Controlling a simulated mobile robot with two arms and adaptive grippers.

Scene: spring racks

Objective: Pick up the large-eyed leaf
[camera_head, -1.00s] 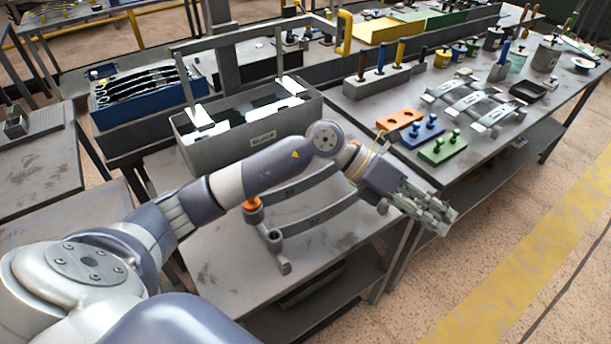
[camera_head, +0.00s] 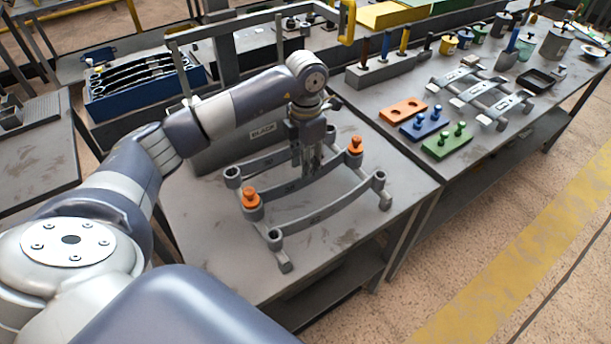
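Dark grey curved leaves stand on the near table as a small group. The front leaf (camera_head: 330,214) has round eyes at both ends. Another leaf (camera_head: 262,165) lies behind it, with an eye at its left end. Orange pegs (camera_head: 250,197) stand at two places among them. I cannot tell surely which leaf has the large eyes. My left gripper (camera_head: 311,170) points down over the rear part of this group, near a leaf's middle. Its fingertips are small and partly merge with the grey leaves, so contact and opening are unclear. My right gripper is not in view.
A grey bin marked BLACK (camera_head: 225,150) stands behind the leaves, partly covered by my arm. The right table (camera_head: 400,85) holds orange, blue and green peg blocks and several labelled leaves. A blue crate (camera_head: 145,95) is at the back left. The near table's front is clear.

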